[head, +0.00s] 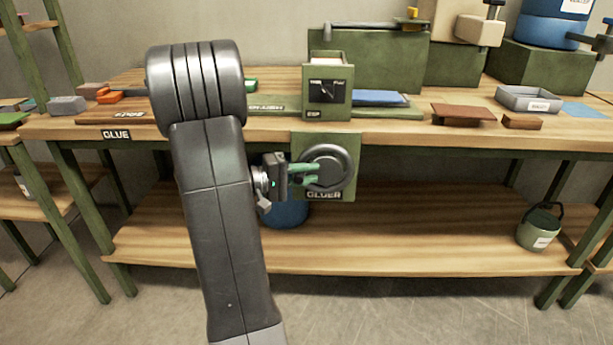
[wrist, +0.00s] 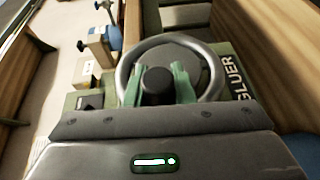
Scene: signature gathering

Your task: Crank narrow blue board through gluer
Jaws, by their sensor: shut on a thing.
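The gluer (head: 327,92) is a green box with a small dial on its front, standing on the bench. A blue board (head: 380,97) lies flat on the green bed to the right of the box. Its left end meets the box, and I cannot tell whether it reaches inside. The dark round crank wheel (head: 338,160) sits on a green plate marked GLUER, below the bench edge. My gripper (head: 310,174) reaches it from the left. In the wrist view its green fingers (wrist: 157,88) are shut on the wheel's black knob (wrist: 156,80), with the wheel rim (wrist: 211,63) around them.
Brown boards (head: 463,115) and a grey tray (head: 528,99) lie to the right on the bench (head: 420,133). Orange and grey pieces lie at the left. A lower shelf (head: 400,225) holds a blue container (head: 287,214) and a green bucket (head: 539,230). Bare floor lies in front.

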